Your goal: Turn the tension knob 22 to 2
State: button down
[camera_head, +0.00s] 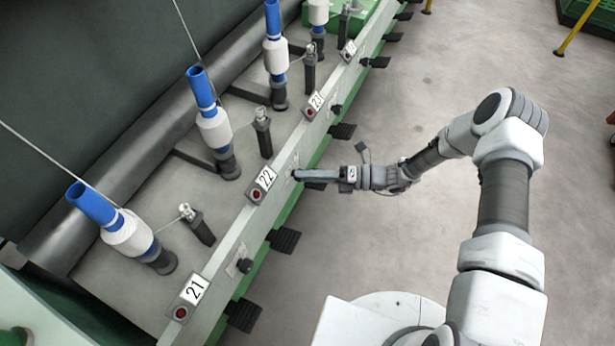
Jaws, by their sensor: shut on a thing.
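The label 22 (267,178) with its red button (256,195) sits on the pale rail of the spinning frame. To the right of it on the same rail face is a small pale dial plate (292,162). My gripper (297,175) reaches in from the right and is shut at this plate, on tension knob 22. The knob itself is hidden by the fingers, so its setting cannot be read.
Similar dark knobs show by label 21 (195,290) and label 23 (315,102). Black pedals (285,239) stick out below the rail. Bobbins (214,130) on blue tubes stand behind it. The grey floor (400,90) on the right is mostly clear.

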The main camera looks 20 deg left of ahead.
jog(key=shift+f+m+y+b, duration=0.1)
jog(key=shift+m+y+b, duration=0.45)
jog(key=shift+m, duration=0.85)
jog(key=shift+c, duration=2.3)
grip_release()
jog(key=shift+d, duration=0.1)
jog(key=p+v, duration=0.1)
jog(key=v, duration=1.6)
jog(key=shift+w+f+p, duration=0.2)
jog(key=shift+w+p, duration=0.05)
jog(key=shift+p, duration=0.1)
